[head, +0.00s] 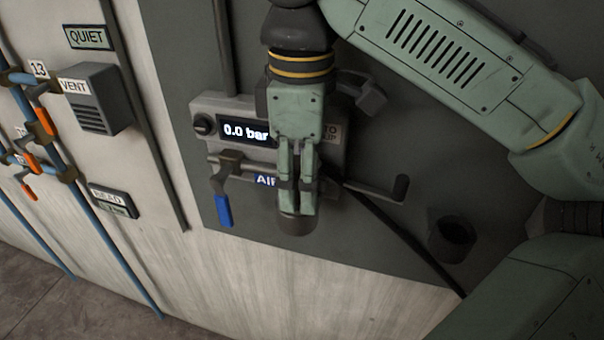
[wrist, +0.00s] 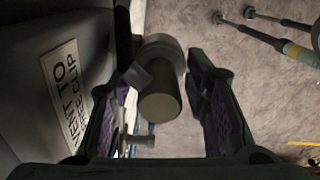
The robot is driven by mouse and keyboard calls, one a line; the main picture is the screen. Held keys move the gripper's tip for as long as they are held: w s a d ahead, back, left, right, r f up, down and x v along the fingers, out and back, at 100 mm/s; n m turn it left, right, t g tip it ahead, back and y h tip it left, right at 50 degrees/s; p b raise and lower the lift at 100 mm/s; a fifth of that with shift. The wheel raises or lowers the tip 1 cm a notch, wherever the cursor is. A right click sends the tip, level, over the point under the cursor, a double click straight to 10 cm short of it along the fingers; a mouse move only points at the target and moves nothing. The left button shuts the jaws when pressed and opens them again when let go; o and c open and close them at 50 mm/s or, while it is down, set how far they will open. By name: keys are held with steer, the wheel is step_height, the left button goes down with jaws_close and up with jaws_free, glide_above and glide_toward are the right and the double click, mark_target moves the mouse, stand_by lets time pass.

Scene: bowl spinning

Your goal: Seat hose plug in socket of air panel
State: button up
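The air panel (head: 204,103) is a grey unit on a dark backing plate, with a display reading 0.0 bar and a partly covered AIR label. My gripper (head: 297,207) points down in front of it and hides its middle. A dark round cylindrical part sits at the fingertips in the head view (head: 297,224) and between the fingers in the wrist view (wrist: 160,100). I cannot tell if it is the plug or the socket. In the wrist view my fingers (wrist: 165,85) stand apart on both sides of it, with no clear grip. A black hose (head: 400,238) runs down right from behind my gripper.
A blue-handled lever (head: 223,210) hangs left of my gripper. A bent rod with a dark grip (head: 400,188) sticks out right. A dark cup-like holder (head: 452,240) is on the lower right. A label partly reading CLIP (wrist: 66,85) lies beside my left finger.

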steer(key=shift+o, duration=0.6)
steer(key=shift+r, duration=3.8)
